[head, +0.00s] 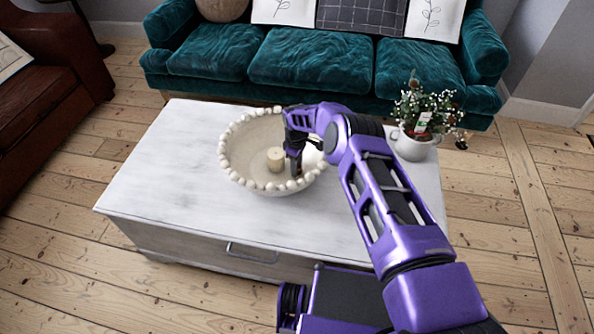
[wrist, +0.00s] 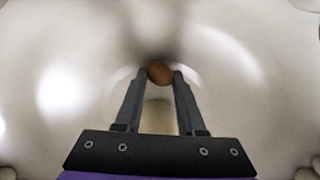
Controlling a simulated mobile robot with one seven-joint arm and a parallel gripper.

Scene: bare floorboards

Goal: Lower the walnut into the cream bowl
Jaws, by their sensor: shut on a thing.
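The cream bowl (head: 236,171) with a beaded rim stands on the white coffee table. My gripper (head: 295,170) reaches down inside the bowl, on its right side. In the wrist view my gripper (wrist: 159,78) has its two fingers shut on the brown walnut (wrist: 160,72), with the bowl's pale inner wall (wrist: 75,85) all around. The walnut is hidden by the gripper in the head view. I cannot tell whether the walnut touches the bowl's inside.
A potted plant (head: 413,147) sits at the table's right back. The white tabletop (head: 165,165) is clear on the left. A teal sofa (head: 310,62) stands behind.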

